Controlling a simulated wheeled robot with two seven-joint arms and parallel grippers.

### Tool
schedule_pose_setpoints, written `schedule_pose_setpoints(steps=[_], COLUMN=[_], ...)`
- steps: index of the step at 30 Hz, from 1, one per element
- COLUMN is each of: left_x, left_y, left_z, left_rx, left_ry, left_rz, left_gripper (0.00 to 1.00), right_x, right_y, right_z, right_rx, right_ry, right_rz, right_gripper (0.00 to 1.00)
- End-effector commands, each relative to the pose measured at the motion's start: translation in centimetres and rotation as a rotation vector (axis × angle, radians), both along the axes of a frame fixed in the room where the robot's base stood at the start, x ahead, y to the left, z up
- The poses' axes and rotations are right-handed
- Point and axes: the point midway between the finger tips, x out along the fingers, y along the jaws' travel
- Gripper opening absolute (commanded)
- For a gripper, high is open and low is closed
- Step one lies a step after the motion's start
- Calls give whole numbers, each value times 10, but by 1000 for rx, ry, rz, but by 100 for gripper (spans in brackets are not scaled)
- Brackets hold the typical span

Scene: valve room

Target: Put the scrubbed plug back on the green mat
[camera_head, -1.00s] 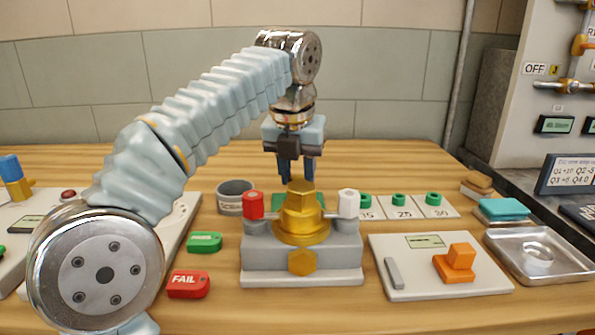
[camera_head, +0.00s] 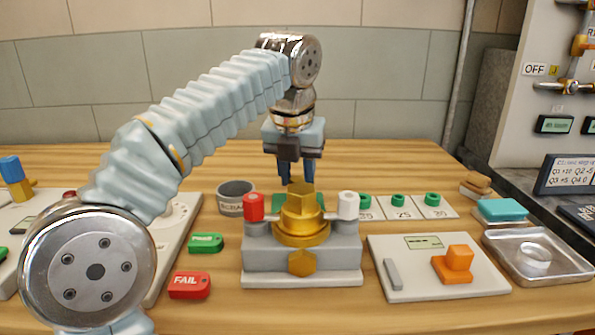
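My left gripper (camera_head: 298,172) points straight down behind the brass fitting. Its two blue fingers stand apart, but the fingertips are partly hidden by the brass, so I cannot tell whether something is between them. The green mat (camera_head: 284,202) lies behind the valve block, mostly covered by the brass fitting. I cannot make out a separate plug; it may be hidden behind the fitting. The brass fitting (camera_head: 301,218) stands upright on the grey valve block (camera_head: 275,262), between a red cap (camera_head: 254,207) and a white cap (camera_head: 348,206). My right gripper is not in view.
A grey cup (camera_head: 235,197) stands left of the mat, and cards with green rings (camera_head: 401,207) lie to its right. Green (camera_head: 205,243) and red FAIL (camera_head: 189,286) tags, an orange-topped plate (camera_head: 415,287), a metal tray (camera_head: 565,266) and a teal sponge (camera_head: 503,210) surround the block.

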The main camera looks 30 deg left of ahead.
Motion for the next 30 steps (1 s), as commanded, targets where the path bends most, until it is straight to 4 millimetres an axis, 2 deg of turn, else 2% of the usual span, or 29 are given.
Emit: schedule_pose_setpoints(steps=[19, 30], left_x=[0, 0], left_y=[0, 0], left_z=[-2, -10], left_rx=[0, 0], left_ry=[-1, 0], left_rz=[0, 0], left_gripper=[0, 0], right_x=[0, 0], right_y=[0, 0], right_z=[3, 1], right_rx=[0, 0], right_ry=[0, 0], right_rz=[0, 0], right_gripper=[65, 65])
